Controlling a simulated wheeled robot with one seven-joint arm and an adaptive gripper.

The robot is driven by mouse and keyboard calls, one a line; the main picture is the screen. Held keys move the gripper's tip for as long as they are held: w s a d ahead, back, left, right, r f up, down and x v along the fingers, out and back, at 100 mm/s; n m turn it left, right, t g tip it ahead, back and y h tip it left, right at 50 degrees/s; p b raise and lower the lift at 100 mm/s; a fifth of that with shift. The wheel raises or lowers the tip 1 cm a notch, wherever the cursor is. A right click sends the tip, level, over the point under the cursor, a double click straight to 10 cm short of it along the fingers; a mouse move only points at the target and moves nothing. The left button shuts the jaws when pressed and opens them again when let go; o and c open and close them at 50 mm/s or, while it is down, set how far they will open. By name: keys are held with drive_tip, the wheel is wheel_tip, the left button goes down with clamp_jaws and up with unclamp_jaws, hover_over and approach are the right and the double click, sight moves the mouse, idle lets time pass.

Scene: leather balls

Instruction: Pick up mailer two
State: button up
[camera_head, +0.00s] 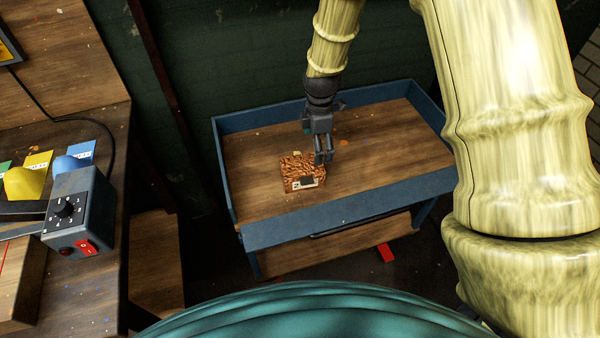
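An orange-brown patterned mailer (290,172) lies on the wooden top of a blue-rimmed table (340,213). A white label (298,186) on its near side bears what looks like a 2, with a dark patch beside it. My gripper (324,163) points down over the mailer's right side, with its fingertips overlapping the mailer's right part in the picture. The two fingers look close together. I cannot tell whether they touch the mailer or are above it, or whether anything is between them.
The blue rim surrounds the tabletop, with bare wood (385,135) to the right of the mailer. At left, a workbench carries a grey control box (78,212) with a dial and red switch, beside yellow and blue items. A red object (385,253) shows below the table's front.

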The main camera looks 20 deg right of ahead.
sight(317, 167)
wheel_tip(317, 167, down, 4)
drive_tip(key=shift+d+f, duration=0.1)
drive_tip(key=shift+d, duration=0.05)
drive_tip(key=shift+s+f+p, duration=0.2)
drive_tip(key=shift+f+p, duration=0.55)
drive_tip(key=shift+f, duration=2.25)
drive_tip(key=c, duration=1.1)
